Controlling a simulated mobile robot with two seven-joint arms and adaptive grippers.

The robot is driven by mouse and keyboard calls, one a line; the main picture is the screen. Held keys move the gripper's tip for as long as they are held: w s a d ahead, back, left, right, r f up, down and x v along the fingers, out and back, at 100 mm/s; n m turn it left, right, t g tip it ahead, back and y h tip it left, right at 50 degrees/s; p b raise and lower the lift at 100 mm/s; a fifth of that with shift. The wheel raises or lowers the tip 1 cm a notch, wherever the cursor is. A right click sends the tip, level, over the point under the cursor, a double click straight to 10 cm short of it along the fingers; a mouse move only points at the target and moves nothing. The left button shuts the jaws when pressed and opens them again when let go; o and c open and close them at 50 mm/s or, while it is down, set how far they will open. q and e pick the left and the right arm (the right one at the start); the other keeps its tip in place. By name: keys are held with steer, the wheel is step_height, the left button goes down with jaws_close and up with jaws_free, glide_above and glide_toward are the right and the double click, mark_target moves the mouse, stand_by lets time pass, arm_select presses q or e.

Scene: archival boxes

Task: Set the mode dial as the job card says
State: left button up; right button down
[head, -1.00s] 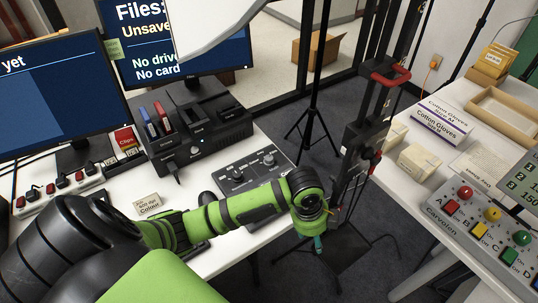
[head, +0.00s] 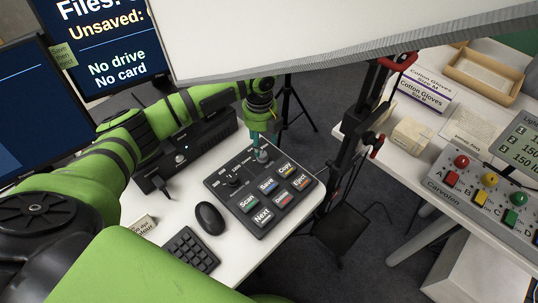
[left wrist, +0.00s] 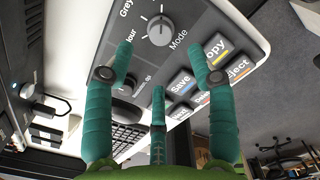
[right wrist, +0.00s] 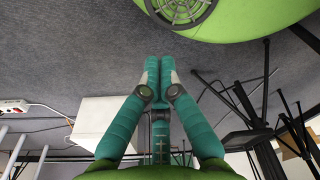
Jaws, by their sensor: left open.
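The control panel (head: 262,190) lies on the white desk, with two dials and several labelled keys. The mode dial (head: 262,156) is at its upper right. In the left wrist view the grey mode dial (left wrist: 160,30) stands next to the words "Mode", "Grey" and a partly hidden "Colour"; I cannot tell its setting surely. The second dial (head: 234,181) is to its left. My left gripper (head: 257,145) is open and points down just above the mode dial, fingers apart from it. The job card (head: 141,227) is partly hidden by my arm. My right gripper (right wrist: 158,65) is shut and empty, away from the desk.
A mouse (head: 210,217) and keypad (head: 190,250) lie left of the panel. A black dock (head: 200,150) stands behind it. A large white panel (head: 340,35) covers the top of the head view. A second table (head: 385,150) with boxes and a button console (head: 485,200) is at right.

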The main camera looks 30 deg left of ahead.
mark_target(262, 156)
arm_select(q)
step_height(262, 156, down, 5)
steer(key=shift+f+p, duration=0.3)
steer(key=shift+f, duration=0.15)
steer(key=shift+c, duration=1.2)
steer(key=c, duration=0.9)
arm_select(e)
steer(key=shift+s+d+r, duration=0.25)
steer(key=shift+d+r, duration=0.1)
steer(key=shift+r, duration=0.1)
